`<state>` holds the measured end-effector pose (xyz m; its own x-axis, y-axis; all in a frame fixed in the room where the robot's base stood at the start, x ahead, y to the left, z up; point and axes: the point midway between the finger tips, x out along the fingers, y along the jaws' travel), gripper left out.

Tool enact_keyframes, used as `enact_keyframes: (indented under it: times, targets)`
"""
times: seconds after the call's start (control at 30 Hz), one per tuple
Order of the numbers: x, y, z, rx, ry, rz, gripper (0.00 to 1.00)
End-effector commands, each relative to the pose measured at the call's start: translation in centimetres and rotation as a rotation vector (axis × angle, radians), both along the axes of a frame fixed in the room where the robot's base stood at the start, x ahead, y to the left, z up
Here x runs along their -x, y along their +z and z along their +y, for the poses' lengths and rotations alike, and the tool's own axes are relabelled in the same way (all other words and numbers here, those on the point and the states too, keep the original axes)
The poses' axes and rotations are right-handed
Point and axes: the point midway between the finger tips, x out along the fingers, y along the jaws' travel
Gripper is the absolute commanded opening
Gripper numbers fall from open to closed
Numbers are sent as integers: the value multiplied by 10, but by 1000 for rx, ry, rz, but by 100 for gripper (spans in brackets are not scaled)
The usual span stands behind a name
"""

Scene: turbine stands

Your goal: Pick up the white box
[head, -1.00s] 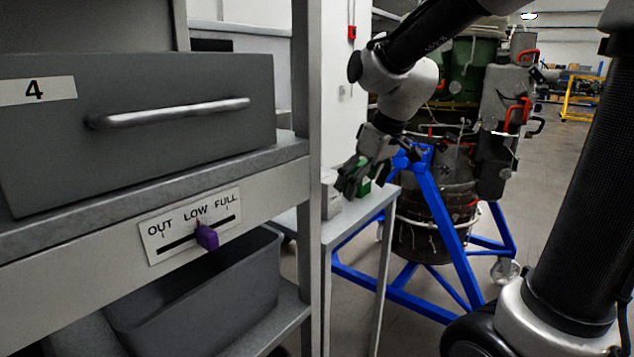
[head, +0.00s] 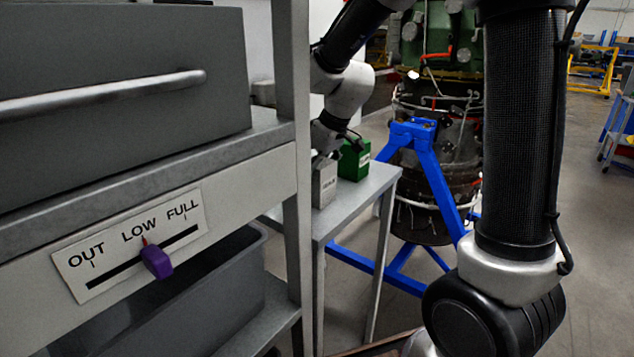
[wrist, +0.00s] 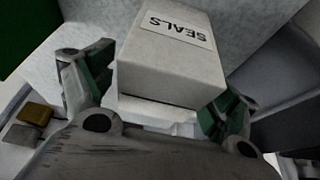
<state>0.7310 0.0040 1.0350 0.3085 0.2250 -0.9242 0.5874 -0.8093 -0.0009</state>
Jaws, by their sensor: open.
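The white box (wrist: 170,60), labelled SEALS, fills the middle of the wrist view. It sits between the two fingers of my gripper (wrist: 160,105), which are open on either side of it. I cannot tell whether either finger touches it. In the head view the white box (head: 324,182) stands upright on a small grey table, next to a green box. My arm reaches over the table there, and the fingers are hidden from that view.
The green box (head: 354,160) stands close to the right of the white box on the table (head: 362,199). A grey shelf rack (head: 290,160) with a drawer rises at the left. A blue turbine stand (head: 428,165) is just beyond the table. Open floor lies at the right.

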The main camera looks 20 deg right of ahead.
Motion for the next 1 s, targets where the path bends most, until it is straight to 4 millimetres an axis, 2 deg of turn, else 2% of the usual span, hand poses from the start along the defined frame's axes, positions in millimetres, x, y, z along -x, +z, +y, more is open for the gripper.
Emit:
enact_keyframes:
  times: [0.1, 0.37, 0.7, 1.0]
  targets:
    - [-3, -11, 3, 1, 1, 1, 88]
    - [-4, -12, 3, 0, 1, -2, 86]
    - [-4, -12, 3, 0, 1, -2, 25]
    - [-4, -6, 3, 0, 1, -2, 24]
